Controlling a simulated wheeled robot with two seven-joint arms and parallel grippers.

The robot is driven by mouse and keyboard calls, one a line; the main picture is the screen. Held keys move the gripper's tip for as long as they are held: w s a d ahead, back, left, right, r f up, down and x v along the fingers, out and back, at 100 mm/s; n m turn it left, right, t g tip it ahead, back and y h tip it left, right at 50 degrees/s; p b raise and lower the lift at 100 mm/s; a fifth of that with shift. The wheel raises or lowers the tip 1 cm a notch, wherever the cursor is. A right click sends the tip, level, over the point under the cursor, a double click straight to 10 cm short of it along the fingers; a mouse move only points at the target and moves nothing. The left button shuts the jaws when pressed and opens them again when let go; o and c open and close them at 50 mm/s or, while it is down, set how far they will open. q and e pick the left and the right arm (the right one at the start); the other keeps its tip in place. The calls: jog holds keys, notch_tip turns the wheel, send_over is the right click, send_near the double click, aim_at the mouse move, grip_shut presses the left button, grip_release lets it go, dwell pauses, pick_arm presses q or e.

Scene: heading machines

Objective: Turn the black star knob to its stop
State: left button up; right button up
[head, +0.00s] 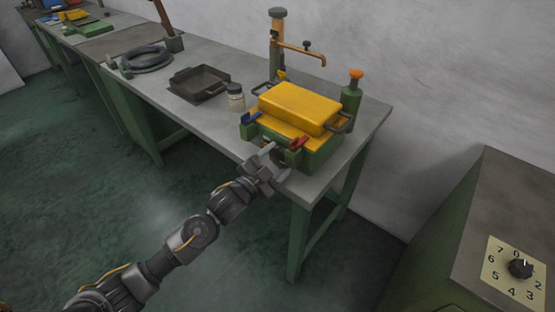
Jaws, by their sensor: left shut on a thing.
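My left gripper (274,161) reaches the front of a green machine (322,157) with a yellow top (298,106). Its jaws are shut on a small dark part at that front face, which I take to be the black star knob (274,155). The fingers hide most of it, so its shape and angle cannot be told. A blue lever (250,118) and a red lever (298,143) sit above, to either side of the jaws. My right gripper is not in view.
A numbered dial plate (496,272) with a black knob (520,268) lies on a cabinet at the right. The floor in front is clear.

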pick_arm(q)
jog(key=shift+s+f+m, duration=0.1)
jog(key=shift+m, duration=1.3)
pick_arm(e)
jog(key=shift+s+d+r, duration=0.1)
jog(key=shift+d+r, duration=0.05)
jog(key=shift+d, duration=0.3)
pick_arm(q)
jog(key=shift+f, duration=0.1)
jog(key=o, duration=1)
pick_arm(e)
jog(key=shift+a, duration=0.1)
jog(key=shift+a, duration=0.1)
pick_arm(q)
jog(key=shift+s, duration=0.1)
